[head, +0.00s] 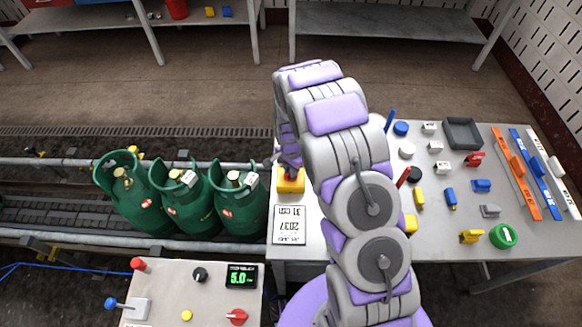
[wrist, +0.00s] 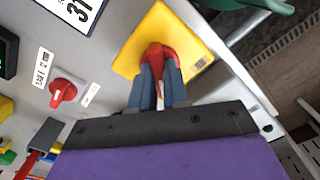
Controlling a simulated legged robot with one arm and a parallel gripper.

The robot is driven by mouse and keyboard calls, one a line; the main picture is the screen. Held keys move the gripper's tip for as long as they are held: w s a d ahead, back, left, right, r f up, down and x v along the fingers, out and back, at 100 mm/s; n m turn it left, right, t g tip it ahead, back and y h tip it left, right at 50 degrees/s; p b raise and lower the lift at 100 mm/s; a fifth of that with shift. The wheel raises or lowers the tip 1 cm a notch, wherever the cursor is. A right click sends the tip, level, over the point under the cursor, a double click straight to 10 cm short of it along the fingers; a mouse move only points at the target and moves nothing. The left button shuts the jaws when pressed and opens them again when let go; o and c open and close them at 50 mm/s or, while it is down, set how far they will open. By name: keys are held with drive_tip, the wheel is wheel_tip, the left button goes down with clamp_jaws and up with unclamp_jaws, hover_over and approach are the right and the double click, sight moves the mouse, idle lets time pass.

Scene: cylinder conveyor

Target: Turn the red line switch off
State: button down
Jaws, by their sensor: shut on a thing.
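A red switch handle (wrist: 158,54) stands on a square yellow plate (wrist: 140,40) in the wrist view. My gripper (wrist: 162,72) has its two fingers closed on either side of the red handle, and it is shut on it. In the head view the yellow switch box (head: 291,186) sits at the left edge of the table, with my gripper (head: 290,168) coming down on it from above. The arm and gripper hide most of the red handle there. A second red knob (wrist: 63,93) with small white labels shows to the left in the wrist view, apart from my gripper.
Several green cylinders (head: 140,205) stand on the conveyor left of the table. A white sign (head: 289,225) lies beside the yellow box. Many small items cover the table's right part.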

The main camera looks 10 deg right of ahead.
drive_tip(key=shift+m, duration=0.6)
drive_tip(key=c, duration=1.1)
unclamp_jaws()
drive_tip(key=shift+a, duration=0.15)
wheel_tip(320, 180, up, 17)
drive_tip(key=shift+r+p, duration=0.15)
drive_tip(key=shift+p, duration=0.85)
